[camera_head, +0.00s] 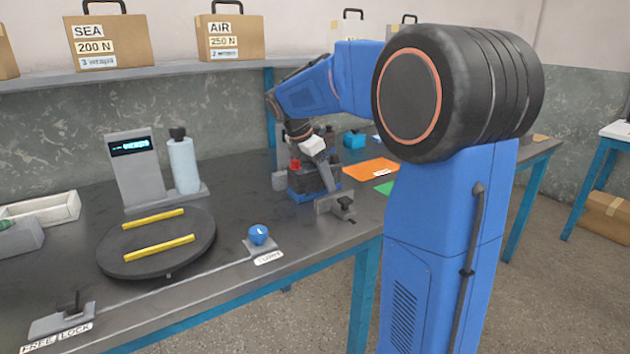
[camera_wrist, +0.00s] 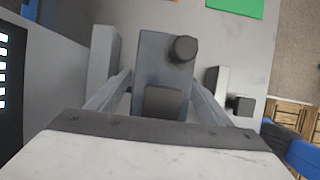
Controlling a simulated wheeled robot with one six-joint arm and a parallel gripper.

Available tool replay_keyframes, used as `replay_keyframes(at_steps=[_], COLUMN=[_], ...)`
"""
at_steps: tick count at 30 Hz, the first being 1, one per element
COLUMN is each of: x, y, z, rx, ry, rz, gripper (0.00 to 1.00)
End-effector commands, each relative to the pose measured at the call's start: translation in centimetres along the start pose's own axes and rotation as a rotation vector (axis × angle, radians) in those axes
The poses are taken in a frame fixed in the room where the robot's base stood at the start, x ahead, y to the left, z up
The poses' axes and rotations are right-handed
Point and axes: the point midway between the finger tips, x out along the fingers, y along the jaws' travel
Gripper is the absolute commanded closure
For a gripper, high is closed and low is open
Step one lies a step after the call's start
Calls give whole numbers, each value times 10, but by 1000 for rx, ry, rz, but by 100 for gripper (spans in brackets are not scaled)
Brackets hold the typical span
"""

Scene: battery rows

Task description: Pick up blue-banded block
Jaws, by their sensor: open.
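In the head view, a dark block with blue along its edges (camera_head: 312,186), likely the blue-banded block, stands on the bench below my gripper (camera_head: 322,166). A red cap shows at its upper left, and my fingers hide part of its top. In the wrist view, my gripper (camera_wrist: 162,82) is open, with one finger on each side of a grey block (camera_wrist: 150,55) that has a round black knob. No blue band shows on it there. I cannot tell whether the fingers touch it.
A grey clamp (camera_head: 328,204) with a black knob stands close in front of the block. Orange (camera_head: 370,171) and green (camera_head: 384,188) sheets lie to its right. A turntable (camera_head: 120,250) with yellow bars, a display stand (camera_head: 134,165) and a bottle (camera_head: 185,165) stand left.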

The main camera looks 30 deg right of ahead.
Motion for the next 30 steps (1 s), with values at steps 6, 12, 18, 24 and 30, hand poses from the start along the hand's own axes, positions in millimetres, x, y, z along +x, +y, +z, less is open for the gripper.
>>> replay_keyframes(at_steps=[6,12,18,24,30], x=[0,0,-2,-8,-32], y=[0,0,0,0,1], z=[0,0,1,4,13], rx=[0,0,1,1,3], ry=[0,0,-1,-1,-1], rz=[0,0,3,3,6], gripper=[58,100,100,100,100])
